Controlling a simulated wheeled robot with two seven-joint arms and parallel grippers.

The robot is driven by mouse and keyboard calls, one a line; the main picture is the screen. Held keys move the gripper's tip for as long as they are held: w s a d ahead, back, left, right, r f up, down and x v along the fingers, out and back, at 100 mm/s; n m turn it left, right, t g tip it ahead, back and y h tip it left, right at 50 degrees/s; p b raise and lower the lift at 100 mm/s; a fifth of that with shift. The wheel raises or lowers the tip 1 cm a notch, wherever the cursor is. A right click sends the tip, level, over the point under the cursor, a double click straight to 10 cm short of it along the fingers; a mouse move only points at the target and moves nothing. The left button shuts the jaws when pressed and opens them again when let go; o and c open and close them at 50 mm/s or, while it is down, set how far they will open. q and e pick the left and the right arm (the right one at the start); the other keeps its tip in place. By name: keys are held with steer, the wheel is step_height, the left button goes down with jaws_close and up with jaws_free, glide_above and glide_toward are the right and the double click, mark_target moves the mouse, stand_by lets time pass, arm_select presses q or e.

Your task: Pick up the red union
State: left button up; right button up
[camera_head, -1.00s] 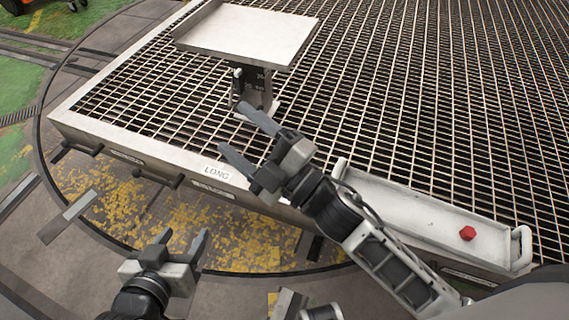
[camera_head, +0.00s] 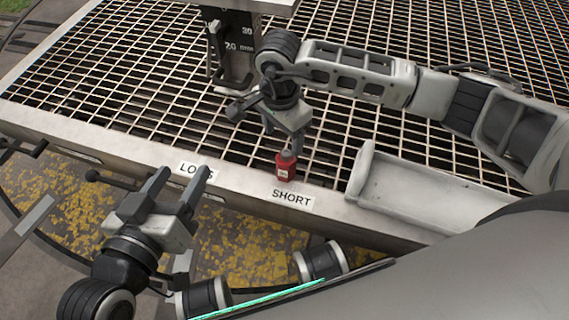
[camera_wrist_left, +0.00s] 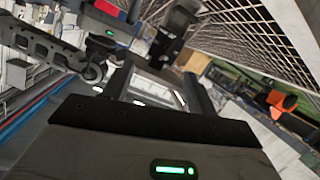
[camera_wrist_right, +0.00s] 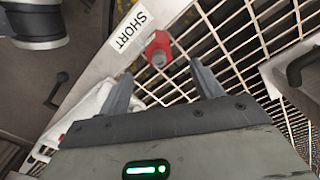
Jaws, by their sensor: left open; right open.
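A red piece with a grey stub on top (camera_head: 284,168), which looks like a red union, stands at the grating's inner edge behind the SHORT label. It also shows in the right wrist view (camera_wrist_right: 158,46), beyond and between the fingertips. My right gripper (camera_head: 285,137) hangs over it, open and empty, its fingers pointing down. My left gripper (camera_head: 181,178) is open and empty, left of it, over the frame edge near the other label.
A pale tray (camera_head: 415,200) lies right of the SHORT label (camera_head: 291,197); its right end is hidden. A dark stand with markings (camera_head: 232,50) carries a pale plate at the back. Open grating (camera_head: 90,90) spreads around it.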

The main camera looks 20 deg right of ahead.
mark_target(284, 153)
step_height(284, 153, down, 6)
steer(key=shift+s+r+b, duration=0.1)
steer(key=shift+r+b, duration=0.15)
steer(key=shift+b, duration=0.45)
steer(key=shift+f, duration=0.5)
steer(key=shift+f+b, duration=0.4)
steer(key=shift+f, duration=0.2)
steer(key=f, duration=0.1)
steer(key=f+b, duration=0.1)
steer(key=f, duration=0.1)
steer(key=shift+s+d+f+b, duration=0.15)
steer(key=shift+d+f+b, duration=0.1)
steer(key=shift+f+b, duration=0.1)
steer(key=shift+f, duration=0.2)
steer(key=c, duration=1.3)
arm_select(q)
steer(key=shift+w+d+r+n+t+h, duration=0.2)
steer(key=shift+d+r+n+t+h, duration=0.35)
steer(key=shift+r+n+h, duration=0.25)
arm_select(e)
steer(key=shift+r, duration=0.1)
